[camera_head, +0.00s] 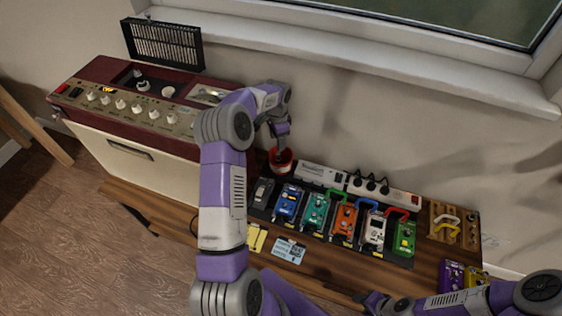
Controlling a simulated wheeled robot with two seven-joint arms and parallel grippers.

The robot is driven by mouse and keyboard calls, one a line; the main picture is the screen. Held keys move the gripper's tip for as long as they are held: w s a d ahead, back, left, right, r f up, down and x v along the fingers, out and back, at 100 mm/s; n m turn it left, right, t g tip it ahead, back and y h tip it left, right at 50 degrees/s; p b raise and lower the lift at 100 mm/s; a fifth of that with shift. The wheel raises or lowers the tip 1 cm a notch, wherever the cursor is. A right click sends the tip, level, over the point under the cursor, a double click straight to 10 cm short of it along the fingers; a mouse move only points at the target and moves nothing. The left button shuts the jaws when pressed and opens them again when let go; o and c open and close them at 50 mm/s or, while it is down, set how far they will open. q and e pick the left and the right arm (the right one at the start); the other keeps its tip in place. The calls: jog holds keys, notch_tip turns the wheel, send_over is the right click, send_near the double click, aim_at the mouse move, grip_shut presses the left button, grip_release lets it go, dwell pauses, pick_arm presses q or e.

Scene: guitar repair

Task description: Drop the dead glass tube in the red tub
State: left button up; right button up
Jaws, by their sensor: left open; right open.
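The red tub (281,161) stands on the wooden bench beside the amplifier, at the head of the pedal row. My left gripper (282,135) is open and points down just above the tub, at its mouth. I see no tube between its fingers. The inside of the tub is dark, and I cannot tell whether the glass tube lies in it. The maroon amplifier (90,72) has an open recess in its top with small pale parts (142,86) in it. My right gripper (372,302) is open, low over the front of the bench, away from the tub.
A black grille panel (164,45) stands behind the amplifier. A board of coloured pedals (344,221) lies right of the tub, with a white power strip (385,190) behind it. A wooden rack (447,228) and a purple pedal (450,274) are further right.

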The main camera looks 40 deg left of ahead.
pick_arm(q)
notch_tip(320, 180, up, 8)
jog(key=p, duration=0.2)
jog(key=shift+f+p, duration=0.2)
jog(key=shift+p, duration=0.1)
